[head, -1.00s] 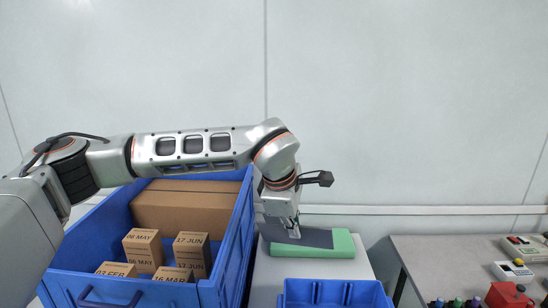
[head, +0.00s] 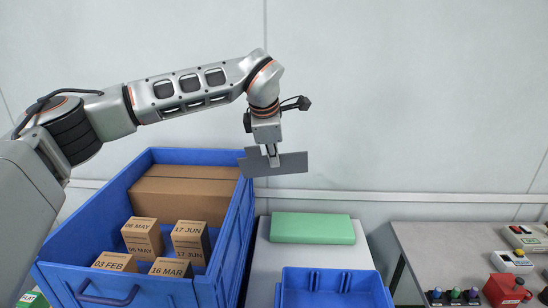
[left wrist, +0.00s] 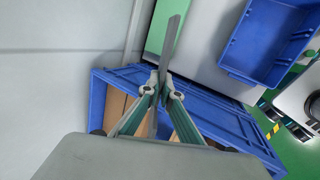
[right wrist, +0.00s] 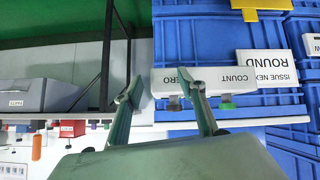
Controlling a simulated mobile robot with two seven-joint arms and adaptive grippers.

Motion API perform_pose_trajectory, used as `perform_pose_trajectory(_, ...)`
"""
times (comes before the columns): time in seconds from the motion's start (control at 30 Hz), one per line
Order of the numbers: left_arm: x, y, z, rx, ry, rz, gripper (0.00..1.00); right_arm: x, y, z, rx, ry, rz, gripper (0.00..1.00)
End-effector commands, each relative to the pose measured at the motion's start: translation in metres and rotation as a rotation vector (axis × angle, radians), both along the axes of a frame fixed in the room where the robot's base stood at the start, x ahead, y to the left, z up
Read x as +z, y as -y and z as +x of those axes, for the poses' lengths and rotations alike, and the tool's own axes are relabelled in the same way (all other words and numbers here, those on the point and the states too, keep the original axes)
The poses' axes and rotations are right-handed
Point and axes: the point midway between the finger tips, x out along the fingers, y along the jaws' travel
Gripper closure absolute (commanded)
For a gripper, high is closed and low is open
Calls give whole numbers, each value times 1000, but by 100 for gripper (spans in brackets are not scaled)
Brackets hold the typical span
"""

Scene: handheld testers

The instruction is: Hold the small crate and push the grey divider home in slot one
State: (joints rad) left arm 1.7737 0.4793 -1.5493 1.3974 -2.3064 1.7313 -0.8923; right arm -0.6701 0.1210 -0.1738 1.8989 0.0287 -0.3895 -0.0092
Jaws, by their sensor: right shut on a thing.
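The grey divider (head: 293,163) is a flat plate held in the air by my left gripper (head: 272,158), above the green block and right of the large crate's rim. In the left wrist view the divider (left wrist: 171,42) sits edge-on between the fingertips (left wrist: 163,84). The small blue crate (head: 337,271), with ribs inside its back wall, stands front centre, cut off by the frame. It also shows in the left wrist view (left wrist: 237,58), apart from the divider.
A large blue crate (head: 240,240) with cardboard boxes (head: 190,240) stands left. A green block (head: 312,228) lies bare on the pale table (head: 262,262) behind the small crate. A grey bench (head: 430,245) with testers (head: 512,260) and a red box (head: 505,292) is at right.

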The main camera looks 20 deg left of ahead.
Motion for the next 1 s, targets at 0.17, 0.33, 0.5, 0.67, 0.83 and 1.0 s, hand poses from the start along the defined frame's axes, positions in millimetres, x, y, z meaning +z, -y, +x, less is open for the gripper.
perform_pose_trajectory(0.17, 0, 0, 0, 0, 0, 0, 100, -6, 9, -7, 62, -31, -92, 65)
perform_pose_trajectory(0.33, 0, 0, 0, -1, 0, 0, 100, -16, 18, -16, 296, -68, -352, 65)
perform_pose_trajectory(0.5, 0, 0, 0, -1, 0, 0, 100, 0, 21, 4, 603, -14, -683, 65)
perform_pose_trajectory(0.67, 0, 0, 0, -1, 0, 0, 100, 17, 26, 22, 883, 35, -999, 65)
perform_pose_trajectory(0.83, 0, 0, 0, -1, 0, 0, 100, 37, 34, 39, 1171, 76, -1337, 65)
perform_pose_trajectory(1.0, 0, 0, 0, -1, 0, 0, 100, 59, 45, 55, 1453, 100, -1678, 65)
